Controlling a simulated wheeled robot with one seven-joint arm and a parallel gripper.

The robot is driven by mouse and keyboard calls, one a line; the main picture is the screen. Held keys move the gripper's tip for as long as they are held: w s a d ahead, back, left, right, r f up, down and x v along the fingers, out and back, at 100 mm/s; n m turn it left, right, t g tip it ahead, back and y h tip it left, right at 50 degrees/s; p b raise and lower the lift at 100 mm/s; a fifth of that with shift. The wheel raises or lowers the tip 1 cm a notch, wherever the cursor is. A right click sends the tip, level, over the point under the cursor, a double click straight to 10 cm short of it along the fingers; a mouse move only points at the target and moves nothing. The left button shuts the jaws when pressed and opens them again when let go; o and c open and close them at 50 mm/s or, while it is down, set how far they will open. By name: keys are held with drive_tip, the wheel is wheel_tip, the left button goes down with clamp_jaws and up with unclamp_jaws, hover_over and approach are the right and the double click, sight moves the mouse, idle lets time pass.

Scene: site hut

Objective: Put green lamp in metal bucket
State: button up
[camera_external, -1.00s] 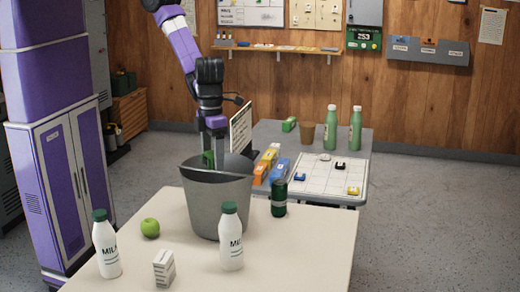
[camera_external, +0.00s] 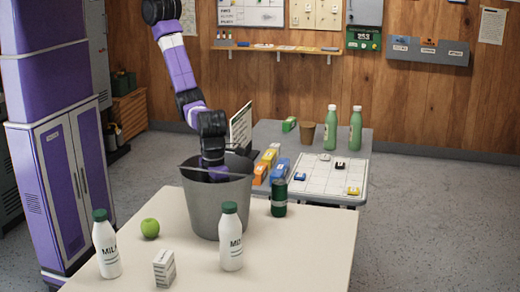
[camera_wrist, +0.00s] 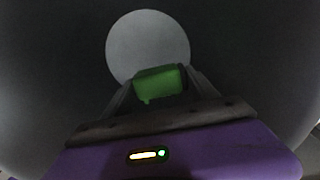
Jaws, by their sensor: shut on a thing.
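The metal bucket (camera_external: 218,208) is grey and stands upright on the near cream table. My arm reaches down into it, and the bucket wall hides my gripper in the external view. In the wrist view my gripper (camera_wrist: 158,88) is shut on the green lamp (camera_wrist: 158,82), a small green block between the fingertips. The bucket's dark inner wall surrounds it, and the round pale bottom (camera_wrist: 148,40) shows beyond the lamp. Whether the lamp touches the bottom I cannot tell.
Two milk bottles (camera_external: 231,240) (camera_external: 106,246), a small white carton (camera_external: 164,268), a green apple (camera_external: 150,228) and a dark green can (camera_external: 279,198) stand around the bucket. A grey table (camera_external: 262,133) behind holds bottles, a brown cup and coloured boxes.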

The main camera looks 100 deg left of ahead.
drive_tip(key=shift+f, duration=3.05)
drive_tip(key=shift+f, duration=0.15)
drive_tip(key=o, duration=0.4)
wheel_tip(320, 180, up, 12)
drive_tip(key=shift+r+b, duration=0.2)
drive_tip(key=shift+b, duration=0.3)
